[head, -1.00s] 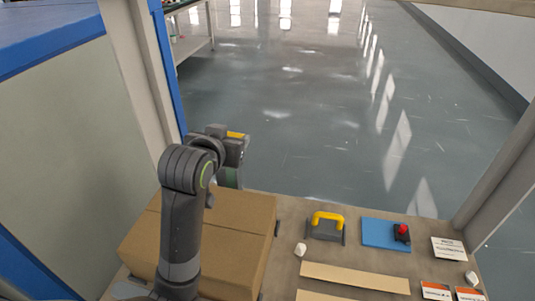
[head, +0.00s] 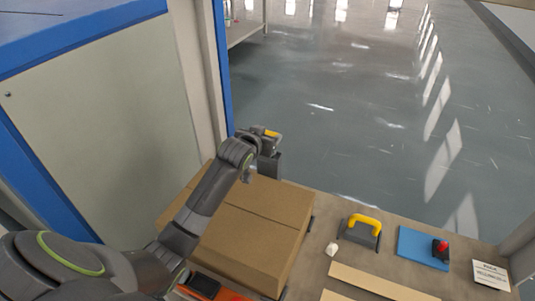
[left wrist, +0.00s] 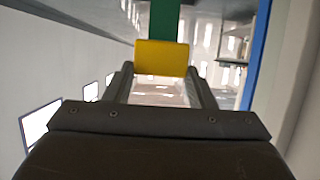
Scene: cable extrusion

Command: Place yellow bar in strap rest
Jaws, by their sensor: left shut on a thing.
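My left gripper (head: 268,146) is shut on a yellow bar (head: 271,133) and holds it in the air beyond the far side of the cardboard box. In the left wrist view the yellow bar (left wrist: 161,57) sits between the two fingers, with a green part (left wrist: 165,20) beyond it. Another yellow piece, an arched handle (head: 366,221), stands on a dark base (head: 359,237) on the table, right of the box. I cannot tell which thing is the strap rest. My right gripper is not in view.
A closed cardboard box (head: 255,225) fills the table's left part. A blue plate (head: 416,245) with a red knob (head: 440,246), a small white piece (head: 332,249), a tan strip (head: 375,281) and a label card (head: 490,274) lie right of it. Posts flank the table.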

